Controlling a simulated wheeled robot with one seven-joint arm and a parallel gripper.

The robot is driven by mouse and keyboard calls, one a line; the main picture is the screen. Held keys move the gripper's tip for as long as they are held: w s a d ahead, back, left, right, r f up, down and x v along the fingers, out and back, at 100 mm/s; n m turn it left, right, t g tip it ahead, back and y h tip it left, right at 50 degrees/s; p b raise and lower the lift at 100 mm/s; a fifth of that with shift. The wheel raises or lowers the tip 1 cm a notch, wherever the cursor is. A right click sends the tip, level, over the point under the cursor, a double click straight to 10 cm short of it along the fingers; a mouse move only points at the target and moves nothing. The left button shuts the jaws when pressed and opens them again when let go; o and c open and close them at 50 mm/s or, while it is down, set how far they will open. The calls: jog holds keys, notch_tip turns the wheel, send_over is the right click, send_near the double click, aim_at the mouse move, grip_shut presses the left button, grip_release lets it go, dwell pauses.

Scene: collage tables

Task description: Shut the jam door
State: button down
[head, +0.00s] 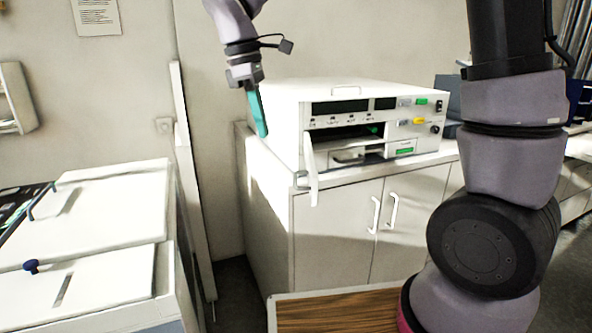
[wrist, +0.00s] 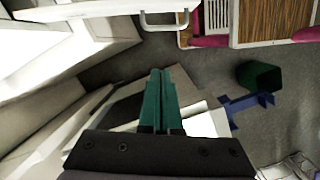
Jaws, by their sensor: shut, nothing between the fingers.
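The jam door (head: 311,170) is a narrow white flap on the front left of a white machine (head: 283,105). It stands open, swung outward at the left edge of a dark opening. My gripper (head: 263,135) has teal fingers, pressed together and empty. In the head view it points down in front of the machine's left side, left of the door and apart from it in the picture. The closed fingers also show in the wrist view (wrist: 160,72). In the wrist view I cannot tell the jam door for sure.
The machine stands on a white cabinet (head: 335,225) with two handled doors. A white lidded unit (head: 110,215) is at the left, with a floor gap between. A white edge with a loop handle (wrist: 165,22) crosses the top of the wrist view. A dark green bin (wrist: 260,77) stands on the floor.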

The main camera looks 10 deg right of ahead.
jog(key=d+f+n, duration=0.1)
jog(key=d+f, duration=0.3)
jog(key=f, duration=0.6)
jog(key=shift+s+d+f+n+h, duration=0.15)
jog(key=shift+s+f+n+h, duration=0.15)
jog(key=shift+s, duration=0.15)
